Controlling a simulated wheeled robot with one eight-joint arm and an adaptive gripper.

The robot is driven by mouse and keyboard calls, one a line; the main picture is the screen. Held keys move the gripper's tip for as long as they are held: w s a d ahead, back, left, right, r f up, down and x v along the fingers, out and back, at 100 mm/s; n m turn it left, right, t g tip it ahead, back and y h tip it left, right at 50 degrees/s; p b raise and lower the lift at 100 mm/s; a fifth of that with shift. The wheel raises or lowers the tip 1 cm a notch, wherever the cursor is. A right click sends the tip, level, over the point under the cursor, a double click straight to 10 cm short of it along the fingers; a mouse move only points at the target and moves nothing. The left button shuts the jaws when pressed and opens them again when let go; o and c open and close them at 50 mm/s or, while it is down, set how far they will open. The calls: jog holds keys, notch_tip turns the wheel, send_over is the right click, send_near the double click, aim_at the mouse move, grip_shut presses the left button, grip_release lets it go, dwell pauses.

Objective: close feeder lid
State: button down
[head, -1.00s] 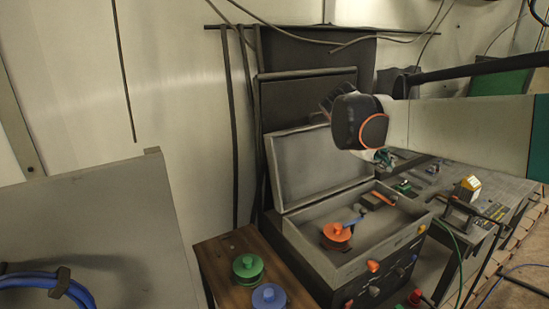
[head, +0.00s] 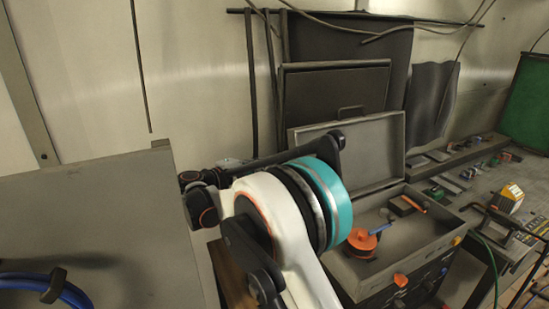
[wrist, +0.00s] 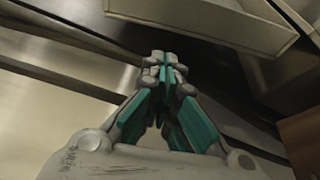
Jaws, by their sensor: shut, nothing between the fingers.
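The feeder is a grey box (head: 427,247) at the right of centre in the head view. Its lid (head: 382,152) stands open, tilted up and back from the rear edge. My arm covers the lid's left part and the box's left side. An orange spool (head: 362,241) sits inside the box. My gripper (wrist: 165,62) shows in the wrist view with its teal and grey fingers together and empty. A pale framed panel is above the fingertips there, apart from them in the picture; I cannot tell if it is the lid. In the head view my arm hides the gripper.
A bench (head: 470,185) with small parts and a yellow box (head: 508,198) stands to the right. A grey panel (head: 90,225) with a blue cable (head: 65,292) is at the left. Dark panels (head: 335,92) lean on the wall behind the feeder.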

jog(key=b+x, duration=0.1)
jog(key=x, duration=0.9)
jog(key=shift+b, duration=0.35)
jog(key=shift+s, duration=0.1)
jog(key=shift+r, duration=0.1)
